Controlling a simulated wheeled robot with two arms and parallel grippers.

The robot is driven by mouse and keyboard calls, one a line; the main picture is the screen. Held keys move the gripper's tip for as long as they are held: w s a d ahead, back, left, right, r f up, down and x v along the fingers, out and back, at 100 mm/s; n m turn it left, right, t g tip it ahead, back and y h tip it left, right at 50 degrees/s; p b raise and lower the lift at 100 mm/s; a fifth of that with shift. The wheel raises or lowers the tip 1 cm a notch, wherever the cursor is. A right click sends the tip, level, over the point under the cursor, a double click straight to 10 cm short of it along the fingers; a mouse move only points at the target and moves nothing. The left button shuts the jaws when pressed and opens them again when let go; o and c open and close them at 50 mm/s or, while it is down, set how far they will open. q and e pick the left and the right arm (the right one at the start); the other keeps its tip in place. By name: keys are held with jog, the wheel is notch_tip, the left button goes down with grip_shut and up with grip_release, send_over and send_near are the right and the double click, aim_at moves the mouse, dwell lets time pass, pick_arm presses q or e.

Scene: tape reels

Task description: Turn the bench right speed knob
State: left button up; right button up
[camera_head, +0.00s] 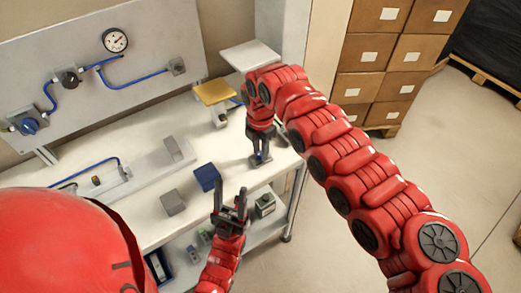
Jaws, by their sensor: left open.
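My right gripper (261,157) points down at the right end of the white bench (146,210). A small blue part, possibly the right speed knob, shows at its fingertips on a grey base; the fingers mostly hide it, and I cannot tell whether they grip it. My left gripper (231,205) is open and empty, fingers up, in front of the bench's front edge. A blue knob (30,125) and a dark knob (69,78) are on the upright grey panel (150,40) at the left, far from both grippers.
A blue block (207,177) and grey blocks (173,202) lie on the bench left of my grippers. A yellow-topped stand (214,92) and a white-topped stand (250,55) are behind. Boxes (385,55) stack at the back right. The right floor is clear.

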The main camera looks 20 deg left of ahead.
jog(key=o, duration=0.4)
jog(key=shift+c, duration=0.2)
notch_tip(320, 180, up, 12)
jog(key=b, duration=0.3)
notch_tip(320, 180, up, 5)
jog(key=p, duration=0.2)
send_over(260, 153)
jog(key=shift+d+r, duration=0.1)
jog(key=shift+r, duration=0.1)
jog(key=shift+p, duration=0.3)
